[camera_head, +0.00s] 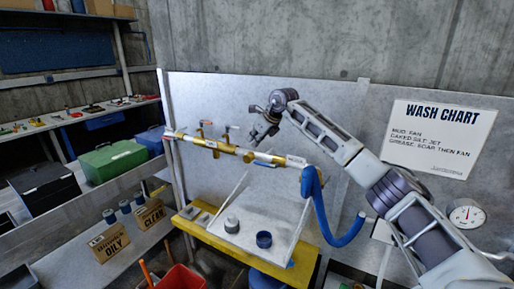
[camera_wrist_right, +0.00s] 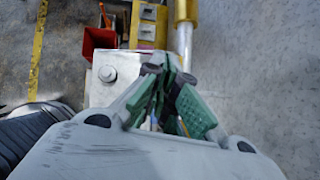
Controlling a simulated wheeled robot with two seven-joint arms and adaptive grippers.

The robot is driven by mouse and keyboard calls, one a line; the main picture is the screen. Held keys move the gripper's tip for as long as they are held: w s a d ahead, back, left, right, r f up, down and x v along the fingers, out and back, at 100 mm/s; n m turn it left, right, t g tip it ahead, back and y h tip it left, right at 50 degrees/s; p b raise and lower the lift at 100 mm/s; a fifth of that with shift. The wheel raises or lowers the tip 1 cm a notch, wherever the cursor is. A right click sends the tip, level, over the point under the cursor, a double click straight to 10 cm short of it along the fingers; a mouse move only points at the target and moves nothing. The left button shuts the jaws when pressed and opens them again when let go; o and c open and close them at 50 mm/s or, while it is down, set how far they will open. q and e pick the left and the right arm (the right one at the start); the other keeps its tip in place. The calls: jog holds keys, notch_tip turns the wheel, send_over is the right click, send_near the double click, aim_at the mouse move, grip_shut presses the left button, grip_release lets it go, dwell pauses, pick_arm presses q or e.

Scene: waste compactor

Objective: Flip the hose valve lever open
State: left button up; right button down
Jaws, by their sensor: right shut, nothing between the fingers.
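A brass and white pipe (camera_head: 225,148) runs across the wash station, with a blue hose (camera_head: 318,198) hanging from its right end. My left gripper is out of view.
A red bin (camera_head: 183,279) stands in front. The WASH CHART sign (camera_head: 437,138) is on the back panel at right.

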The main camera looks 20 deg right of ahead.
jog(key=w+a+r, duration=0.1)
jog(key=a+r, duration=0.2)
jog(key=r, duration=0.2)
jog(key=shift+w+r+b, duration=0.15)
jog(key=shift+w+b, duration=0.1)
jog(key=shift+b, duration=0.15)
jog(key=shift+a, duration=0.1)
